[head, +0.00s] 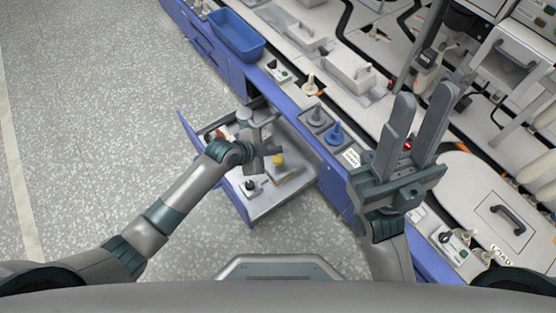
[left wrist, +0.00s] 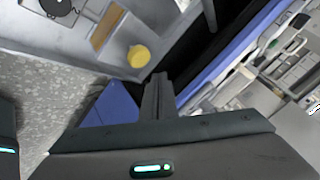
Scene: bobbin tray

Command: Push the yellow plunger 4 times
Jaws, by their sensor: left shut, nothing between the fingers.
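The yellow plunger (head: 278,160) has a round yellow top and stands in an open drawer (head: 262,208) with a blue front. It also shows in the left wrist view (left wrist: 138,56), just beyond my finger tips and a little to the left. My left gripper (head: 262,165) is over the drawer beside the plunger. Its fingers (left wrist: 158,82) are shut with nothing between them. The wrist view shows them apart from the yellow top; the height gap is hard to tell. My right gripper (head: 425,95) is raised in front of the bench, open and empty.
A black-topped piece (head: 250,185) sits in the drawer near its front. Open floor (head: 100,110) lies to the left.

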